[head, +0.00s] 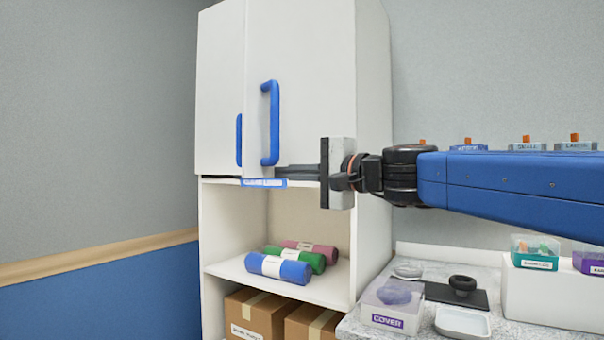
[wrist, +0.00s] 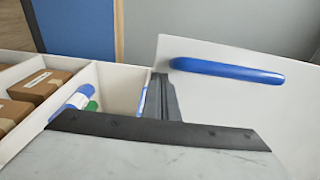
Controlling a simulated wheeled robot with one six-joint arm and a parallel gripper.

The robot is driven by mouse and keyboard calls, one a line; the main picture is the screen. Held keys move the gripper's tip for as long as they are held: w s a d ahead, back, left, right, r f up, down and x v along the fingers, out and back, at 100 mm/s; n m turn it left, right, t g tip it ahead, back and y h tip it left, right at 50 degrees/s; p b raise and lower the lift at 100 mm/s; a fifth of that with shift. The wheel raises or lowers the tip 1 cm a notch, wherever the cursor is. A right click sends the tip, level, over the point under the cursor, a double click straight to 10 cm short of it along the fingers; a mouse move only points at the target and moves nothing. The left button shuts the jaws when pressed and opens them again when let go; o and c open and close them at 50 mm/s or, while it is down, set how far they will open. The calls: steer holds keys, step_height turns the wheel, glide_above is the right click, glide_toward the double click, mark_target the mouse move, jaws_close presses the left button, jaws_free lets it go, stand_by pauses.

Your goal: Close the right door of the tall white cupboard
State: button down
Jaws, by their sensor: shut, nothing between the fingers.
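The tall white cupboard (head: 373,150) stands ahead, its upper part fronted by two white doors. The right door (head: 315,75) carries a blue upright handle (head: 270,122) and appears to stand somewhat ajar, overlapping the edge of the left door (head: 220,85); the exact gap is hard to judge. My gripper (head: 280,172) is shut and empty at the lower part of the right door, below its handle. In the wrist view the fingers (wrist: 160,95) lie beside the door's lower edge, with its outer face (wrist: 235,110) and handle (wrist: 225,69) to the right. I cannot tell whether they touch it.
Rolled towels (head: 280,267) lie on the open shelf, with cardboard boxes (head: 258,318) below. A counter (head: 410,330) at right holds a clear cover box (head: 392,305), a dish (head: 462,322) and small bins (head: 534,252). The space left of the cupboard is clear.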

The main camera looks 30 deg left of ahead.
steer(key=shift+w+a+m+t+h, duration=0.25)
steer(key=shift+w+a+m+t, duration=0.3)
steer(key=shift+a, duration=0.65)
steer(key=shift+w+a+m+t+h, duration=0.2)
steer(key=shift+w+a+m+t, duration=0.2)
steer(key=shift+w+a+t, duration=0.55)
steer(key=shift+w+a+m+t+h, duration=0.25)
steer(key=shift+a+m+t, duration=0.25)
steer(key=shift+a, duration=0.9)
steer(key=w+a, duration=0.5)
steer(key=w, duration=0.4)
steer(key=w+a, duration=0.5)
steer(key=w, duration=0.3)
steer(key=shift+w, duration=0.4)
